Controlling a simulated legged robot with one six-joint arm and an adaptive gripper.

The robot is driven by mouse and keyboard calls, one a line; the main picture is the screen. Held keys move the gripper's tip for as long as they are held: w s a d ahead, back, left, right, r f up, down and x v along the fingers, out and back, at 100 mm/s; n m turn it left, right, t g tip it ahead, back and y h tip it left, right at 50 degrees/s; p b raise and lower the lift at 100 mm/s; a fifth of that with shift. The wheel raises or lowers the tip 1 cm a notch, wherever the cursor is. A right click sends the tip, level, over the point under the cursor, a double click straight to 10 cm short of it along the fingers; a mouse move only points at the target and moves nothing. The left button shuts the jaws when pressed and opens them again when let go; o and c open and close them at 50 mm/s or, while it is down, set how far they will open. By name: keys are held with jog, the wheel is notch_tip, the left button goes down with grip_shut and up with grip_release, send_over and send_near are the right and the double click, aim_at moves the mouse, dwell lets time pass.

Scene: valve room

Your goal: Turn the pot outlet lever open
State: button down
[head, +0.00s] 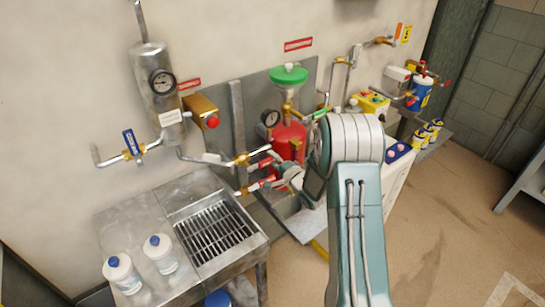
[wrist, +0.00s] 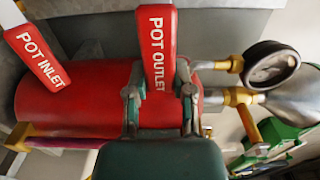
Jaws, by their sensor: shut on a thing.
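The red pot outlet lever (wrist: 157,45), with white "POT OUTLET" lettering, stands in the middle of the wrist view. My gripper (wrist: 160,95) is shut on it, with one finger on each side of the red handle. In the head view my gripper (head: 283,180) reaches the red levers by the brass valves at the sink's right. The red pot (wrist: 80,100) lies behind the lever in the wrist view and also shows in the head view (head: 289,139). The lever's pivot is out of the wrist view.
The red pot inlet lever (wrist: 37,58) is close to the left of the gripped lever. A pressure gauge (wrist: 271,64) and brass fittings sit to the right. A metal sink (head: 215,235) with two white bottles beside it stands at the left. Open floor lies at the right.

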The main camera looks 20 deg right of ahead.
jog(key=shift+d+f, duration=0.1)
jog(key=shift+f, duration=0.05)
dwell(0.3)
jog(key=shift+c, duration=2.3)
grip_release()
jog(key=shift+w+f, duration=0.1)
jog(key=v, duration=1.2)
